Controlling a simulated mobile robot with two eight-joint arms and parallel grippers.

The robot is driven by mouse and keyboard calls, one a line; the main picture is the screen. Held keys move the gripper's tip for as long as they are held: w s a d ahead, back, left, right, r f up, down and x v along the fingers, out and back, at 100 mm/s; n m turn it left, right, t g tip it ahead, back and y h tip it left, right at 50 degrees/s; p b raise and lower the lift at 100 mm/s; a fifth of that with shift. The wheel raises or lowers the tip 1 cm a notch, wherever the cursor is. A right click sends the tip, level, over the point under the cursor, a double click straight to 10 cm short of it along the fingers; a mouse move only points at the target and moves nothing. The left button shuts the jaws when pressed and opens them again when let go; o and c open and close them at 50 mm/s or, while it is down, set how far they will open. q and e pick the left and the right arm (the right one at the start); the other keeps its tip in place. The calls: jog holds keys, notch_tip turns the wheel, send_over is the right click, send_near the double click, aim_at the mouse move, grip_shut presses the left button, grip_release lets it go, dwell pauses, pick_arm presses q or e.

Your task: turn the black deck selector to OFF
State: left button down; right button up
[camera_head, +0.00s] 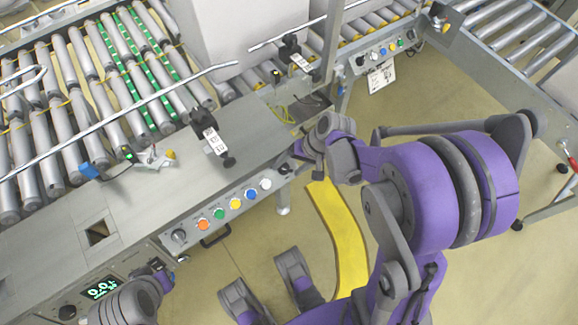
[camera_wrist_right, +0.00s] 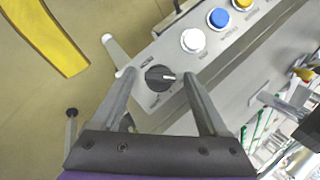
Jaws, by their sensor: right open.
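The black deck selector (camera_wrist_right: 160,78) is a round knob on the grey panel, beside a white button (camera_wrist_right: 193,40). Its pale pointer mark points right in the wrist view; the lettering around it is too small to read. My right gripper (camera_wrist_right: 155,76) is open, with one finger on each side of the knob at the tips. I cannot tell whether the fingers touch it. In the head view my right gripper (camera_head: 294,160) is at the right end of the button row, largely hiding the selector. My left gripper (camera_head: 163,274) is at the lower left near the panel, its jaws unclear.
Orange (camera_head: 203,224), green, yellow, blue (camera_head: 250,194) and white buttons line the panel. Another black knob (camera_head: 179,236) is at its left end. A green-lit display (camera_head: 101,288) is lower left. Roller conveyors (camera_head: 60,110) and a large grey box (camera_head: 240,30) lie behind. A yellow floor strip (camera_head: 340,235) is in front.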

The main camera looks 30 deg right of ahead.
jog(key=shift+c, duration=0.3)
grip_shut()
dwell(0.3)
jog(key=m+t+b, duration=0.1)
jog(key=m, duration=0.1)
jog(key=m+y+b, duration=0.1)
jog(key=m, duration=0.1)
jog(key=shift+s+d+f+t+y, duration=0.2)
jog(key=shift+t+y, duration=0.1)
jog(key=shift+t, duration=0.1)
jog(key=shift+m+t+y+b, duration=0.5)
jog(key=shift+m+t+b, duration=0.45)
jog(key=shift+m, duration=1.05)
